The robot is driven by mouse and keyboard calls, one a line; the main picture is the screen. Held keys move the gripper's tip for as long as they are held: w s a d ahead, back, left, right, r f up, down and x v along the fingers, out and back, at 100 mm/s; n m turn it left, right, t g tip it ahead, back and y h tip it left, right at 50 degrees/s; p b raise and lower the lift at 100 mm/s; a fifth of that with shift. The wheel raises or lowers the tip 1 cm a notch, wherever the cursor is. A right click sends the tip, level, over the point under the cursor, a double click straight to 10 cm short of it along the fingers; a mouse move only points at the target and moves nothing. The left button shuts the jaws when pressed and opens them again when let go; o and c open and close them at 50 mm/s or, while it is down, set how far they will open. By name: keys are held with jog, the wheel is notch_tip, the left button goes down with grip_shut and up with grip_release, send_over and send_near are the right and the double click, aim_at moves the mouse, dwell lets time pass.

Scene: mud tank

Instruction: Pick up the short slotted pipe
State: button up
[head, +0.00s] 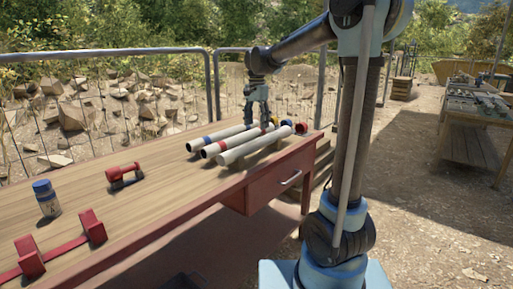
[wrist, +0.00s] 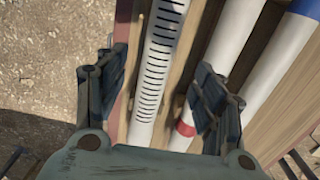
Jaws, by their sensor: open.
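The slotted pipe (wrist: 160,60) is white with a row of dark slots along its top. In the wrist view it runs between the two spread fingers of my gripper (wrist: 158,95), nearer the left finger, with no visible contact. In the head view the pipe nearest the table's front edge (head: 250,146) appears to be the same one; its slots cannot be made out there. My open, empty gripper (head: 257,122) points down over the far part of the pipes. The height between fingertips and pipe is hard to judge.
A red-banded pipe (wrist: 228,50) lies alongside, partly behind the right finger. A blue-banded pipe (wrist: 290,45) lies beyond it. Coloured round ends (head: 301,128) show behind them. The wooden table (head: 150,205) also holds a red tool (head: 125,176), a blue-capped bottle (head: 47,199) and a red holder (head: 60,247).

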aim_at(257, 139)
jog(key=shift+f, duration=5.1)
jog(key=c, duration=1.4)
